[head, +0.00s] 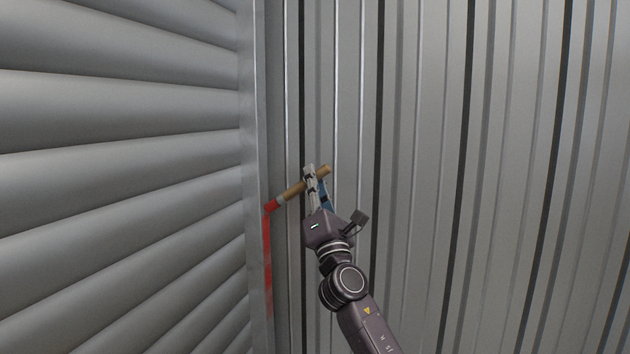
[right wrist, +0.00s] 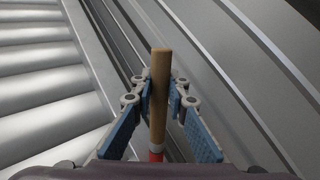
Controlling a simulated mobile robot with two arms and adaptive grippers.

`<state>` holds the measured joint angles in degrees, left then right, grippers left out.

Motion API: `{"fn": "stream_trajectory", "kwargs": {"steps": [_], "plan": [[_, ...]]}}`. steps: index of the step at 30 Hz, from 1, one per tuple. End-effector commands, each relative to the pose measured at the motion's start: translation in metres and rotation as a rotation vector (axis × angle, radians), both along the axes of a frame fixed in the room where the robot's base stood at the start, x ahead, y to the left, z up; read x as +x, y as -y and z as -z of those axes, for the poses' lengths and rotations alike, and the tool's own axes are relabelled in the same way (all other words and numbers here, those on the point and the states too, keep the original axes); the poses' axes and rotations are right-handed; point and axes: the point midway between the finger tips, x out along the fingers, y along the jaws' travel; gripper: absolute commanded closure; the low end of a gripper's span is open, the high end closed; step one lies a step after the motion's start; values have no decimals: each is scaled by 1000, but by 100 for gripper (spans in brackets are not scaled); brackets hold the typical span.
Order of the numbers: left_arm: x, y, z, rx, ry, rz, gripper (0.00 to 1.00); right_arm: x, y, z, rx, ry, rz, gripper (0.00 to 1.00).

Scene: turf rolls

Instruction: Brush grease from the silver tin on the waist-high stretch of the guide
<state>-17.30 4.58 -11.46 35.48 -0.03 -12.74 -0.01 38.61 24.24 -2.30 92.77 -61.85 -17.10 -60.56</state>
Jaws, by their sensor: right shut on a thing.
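A brush with a wooden handle (head: 297,188), a pale ferrule and a red tip (head: 272,205) is held in my right gripper (head: 312,180). The jaws are shut on the handle, which lies slantwise with the red tip at lower left. The guide (head: 257,110) is the upright metal channel at the edge of the slatted shutter. A red streak (head: 267,262) runs down it below the brush tip. The tip appears to meet the top of the streak. In the right wrist view the handle (right wrist: 160,90) stands between the blue finger pads. The silver tin and my left gripper are out of view.
The slatted metal shutter (head: 120,180) fills the left side. A ribbed metal wall (head: 430,150) fills the right, close behind my right gripper. No loose objects show around the arm.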

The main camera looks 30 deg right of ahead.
Motion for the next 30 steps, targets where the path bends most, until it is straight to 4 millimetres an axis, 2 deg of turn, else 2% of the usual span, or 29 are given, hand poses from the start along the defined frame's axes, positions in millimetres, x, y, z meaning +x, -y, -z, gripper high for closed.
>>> {"fn": "stream_trajectory", "kwargs": {"steps": [7, 21, 30], "plan": [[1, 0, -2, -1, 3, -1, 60, -3, 3, 0, -2, 0, 1, 100], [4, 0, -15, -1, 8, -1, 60, -38, 33, 1, -1, -1, 2, 100], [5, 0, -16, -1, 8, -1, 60, -46, 39, 1, -1, 0, 1, 100]]}}
